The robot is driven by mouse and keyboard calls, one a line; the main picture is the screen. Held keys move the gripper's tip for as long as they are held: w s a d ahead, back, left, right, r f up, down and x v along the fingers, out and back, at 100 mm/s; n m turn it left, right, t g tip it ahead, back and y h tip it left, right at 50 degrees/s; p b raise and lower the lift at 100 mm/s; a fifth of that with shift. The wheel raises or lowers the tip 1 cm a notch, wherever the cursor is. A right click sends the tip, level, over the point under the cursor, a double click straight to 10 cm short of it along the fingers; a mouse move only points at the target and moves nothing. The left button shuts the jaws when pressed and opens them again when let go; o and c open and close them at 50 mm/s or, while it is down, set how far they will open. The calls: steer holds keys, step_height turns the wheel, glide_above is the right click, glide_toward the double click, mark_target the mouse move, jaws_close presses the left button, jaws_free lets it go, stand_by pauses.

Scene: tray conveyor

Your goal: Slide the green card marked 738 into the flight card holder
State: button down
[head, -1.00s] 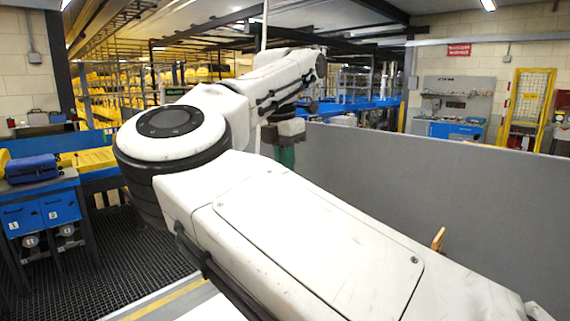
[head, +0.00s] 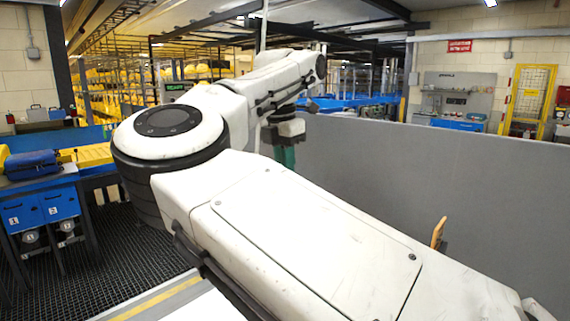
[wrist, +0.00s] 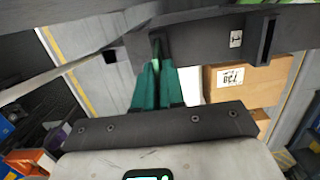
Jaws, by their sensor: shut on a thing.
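My gripper (wrist: 157,88) has teal fingers, closed together in the wrist view, and is shut on a thin green piece (wrist: 157,48) seen nearly edge-on between the fingertips. It looks like the green card, but no number can be read. The green piece meets or overlaps a dark grey bar (wrist: 200,38) across the top; I cannot tell whether it is in a slot. The bar may be part of the card holder. In the head view my gripper (head: 285,157) points down beyond my arm, and the card is hidden.
A cardboard box (wrist: 245,82) with a printed label lies below the bar at right. In the head view a long grey panel (head: 400,170) stands at right. A bench with a blue bag (head: 32,164) is at left. Dark grating floor (head: 140,255) lies between.

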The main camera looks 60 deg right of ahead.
steer(key=shift+f+b, duration=0.65)
steer(key=shift+f, duration=0.45)
steer(key=c, duration=1.1)
jaws_free()
steer(key=shift+c, duration=0.2)
steer(key=shift+r, duration=0.1)
steer(key=r, duration=0.3)
steer(key=a+r, duration=0.1)
steer(key=r, duration=0.6)
steer(key=shift+w+a+r+b, duration=0.15)
steer(key=shift+r+b, duration=0.1)
steer(key=shift+b, duration=0.15)
